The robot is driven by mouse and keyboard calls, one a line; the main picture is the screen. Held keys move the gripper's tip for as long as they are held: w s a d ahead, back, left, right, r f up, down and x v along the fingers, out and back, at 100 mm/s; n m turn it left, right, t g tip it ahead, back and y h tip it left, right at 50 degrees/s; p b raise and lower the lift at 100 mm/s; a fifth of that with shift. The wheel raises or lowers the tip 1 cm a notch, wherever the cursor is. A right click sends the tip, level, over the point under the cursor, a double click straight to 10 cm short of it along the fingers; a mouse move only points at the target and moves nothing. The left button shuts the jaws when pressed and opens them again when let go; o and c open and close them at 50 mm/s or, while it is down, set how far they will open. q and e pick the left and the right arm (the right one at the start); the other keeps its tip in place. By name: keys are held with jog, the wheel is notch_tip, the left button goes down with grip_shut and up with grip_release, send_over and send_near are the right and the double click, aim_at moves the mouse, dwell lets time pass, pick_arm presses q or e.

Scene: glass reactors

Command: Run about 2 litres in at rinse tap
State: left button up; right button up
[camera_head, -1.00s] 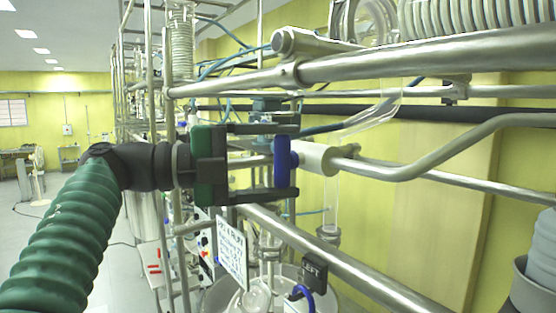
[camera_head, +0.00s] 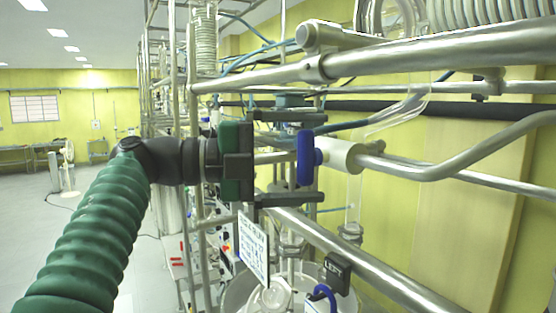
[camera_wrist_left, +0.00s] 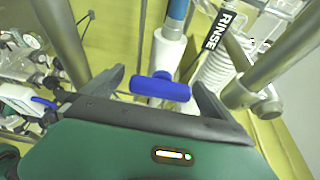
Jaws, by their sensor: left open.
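The rinse tap has a blue handle (camera_head: 305,158) on a white valve body (camera_head: 340,156) fixed to a metal pipe. In the left wrist view the blue handle (camera_wrist_left: 160,88) lies between the two fingers, with the white body (camera_wrist_left: 168,52) behind it and a black "RINSE" label (camera_wrist_left: 217,30) at upper right. My left gripper (camera_head: 310,158) is open, its dark fingers above and below the handle in the head view. I cannot tell whether either finger touches it. My right gripper is not in view.
Thick steel rails (camera_head: 420,62) run above and below the tap. A glass vessel (camera_head: 275,296) with a "LEFT" tag (camera_head: 336,272) and a white written sign (camera_head: 253,248) sits below. Open floor lies at the left.

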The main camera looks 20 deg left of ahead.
pick_arm(q)
jog(key=shift+s+a, duration=0.15)
jog(key=v, duration=1.6)
jog(key=shift+w+a+b, duration=0.3)
jog(key=shift+a+b, duration=0.05)
jog(key=shift+a, duration=0.05)
